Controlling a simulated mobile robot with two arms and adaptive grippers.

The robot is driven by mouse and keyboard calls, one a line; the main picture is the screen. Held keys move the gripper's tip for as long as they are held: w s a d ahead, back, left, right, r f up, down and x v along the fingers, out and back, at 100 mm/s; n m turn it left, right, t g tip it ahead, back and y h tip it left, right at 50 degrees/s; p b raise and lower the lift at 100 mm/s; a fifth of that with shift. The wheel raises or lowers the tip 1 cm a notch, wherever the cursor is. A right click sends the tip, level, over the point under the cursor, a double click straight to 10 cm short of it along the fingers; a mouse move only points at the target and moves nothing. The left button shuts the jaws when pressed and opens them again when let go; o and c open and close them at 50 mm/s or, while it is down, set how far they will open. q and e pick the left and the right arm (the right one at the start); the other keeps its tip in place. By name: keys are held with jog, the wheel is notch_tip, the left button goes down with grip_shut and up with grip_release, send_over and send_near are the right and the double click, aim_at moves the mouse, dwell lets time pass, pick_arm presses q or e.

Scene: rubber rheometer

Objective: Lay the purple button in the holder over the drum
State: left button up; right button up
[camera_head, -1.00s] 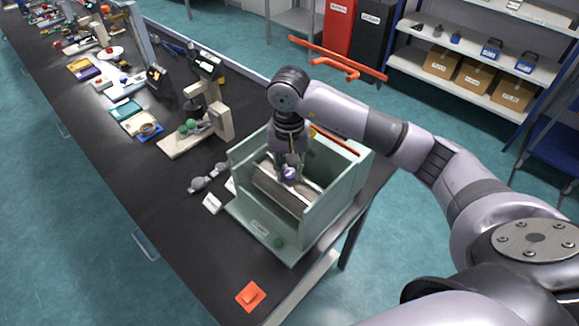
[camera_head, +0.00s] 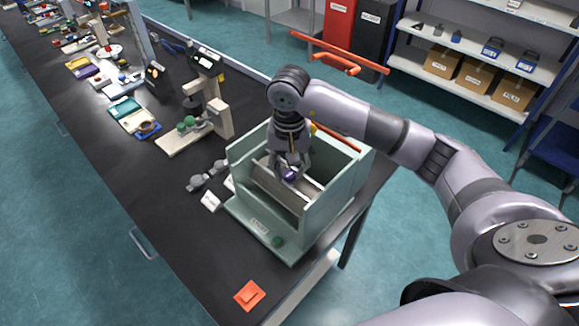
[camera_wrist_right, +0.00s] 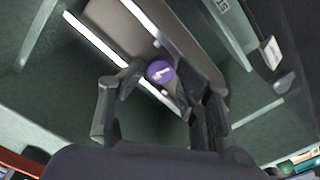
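The purple button (camera_head: 289,175) is inside the pale green machine (camera_head: 312,221), at the drum (camera_head: 272,187). In the right wrist view the purple button (camera_wrist_right: 161,72) is a small disc with a white mark, close to a bright metal rail beside the broad grey-brown drum surface (camera_wrist_right: 118,25). The holder cannot be told apart clearly from the rails here. My right gripper (camera_head: 291,169) points down into the machine, its fingers spread on either side of the button. In the wrist view the right gripper (camera_wrist_right: 157,82) shows gaps between its fingers and the button. My left gripper is not in view.
The machine's green walls stand close around the right gripper. An orange bar (camera_head: 336,140) lies along the machine's rear side. A beige instrument (camera_head: 200,128) and grey clamp-like parts (camera_head: 207,176) stand to the left. An orange square (camera_head: 249,295) lies at the table's front.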

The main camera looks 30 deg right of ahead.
aim_at(289, 174)
dwell(0.3)
jog(key=shift+r+p, duration=0.15)
jog(key=shift+p, duration=0.15)
notch_tip(289, 174, up, 13)
jog(key=p, duration=0.6)
jog(key=shift+w+a, duration=0.1)
